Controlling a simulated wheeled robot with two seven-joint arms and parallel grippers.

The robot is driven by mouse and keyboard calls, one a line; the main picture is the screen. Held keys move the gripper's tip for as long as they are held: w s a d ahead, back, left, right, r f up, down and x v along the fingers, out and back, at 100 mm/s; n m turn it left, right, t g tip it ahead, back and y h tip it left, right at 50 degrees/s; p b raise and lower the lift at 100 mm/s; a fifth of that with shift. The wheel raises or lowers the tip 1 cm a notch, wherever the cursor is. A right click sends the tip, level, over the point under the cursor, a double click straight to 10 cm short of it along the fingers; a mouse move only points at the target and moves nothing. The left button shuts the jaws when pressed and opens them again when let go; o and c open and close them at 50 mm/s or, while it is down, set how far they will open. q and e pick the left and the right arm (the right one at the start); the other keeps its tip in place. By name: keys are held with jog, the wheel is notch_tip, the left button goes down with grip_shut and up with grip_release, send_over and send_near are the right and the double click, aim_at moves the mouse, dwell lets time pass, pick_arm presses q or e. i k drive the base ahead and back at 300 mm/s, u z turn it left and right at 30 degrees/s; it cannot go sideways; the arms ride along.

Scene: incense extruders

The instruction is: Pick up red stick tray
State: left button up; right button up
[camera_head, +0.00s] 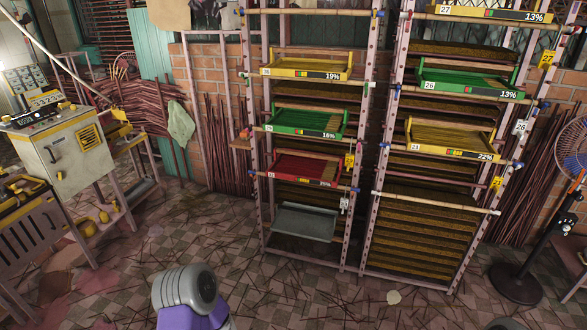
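The red stick tray (303,171) sits in the left-hand rack (376,100), below a green tray (304,122) and above a grey tray (304,223). Its front label appears to read 25%, though it is small. It lies level on its shelf and nothing of mine touches it. A grey rounded part of my own body with a purple section shows at the bottom of the view. Neither gripper can be seen.
A right-hand rack (384,146) holds yellow and green trays. A control cabinet (64,150) stands at the left and a black fan (517,281) at the far right. The tiled floor (220,245) before the racks is mostly open, with scattered sticks.

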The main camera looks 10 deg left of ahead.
aim_at(306, 167)
jog(key=u, duration=0.85)
jog(key=i, duration=1.05)
jog(key=u, duration=0.5)
jog(key=i, duration=1.1)
jog(key=z, duration=0.6)
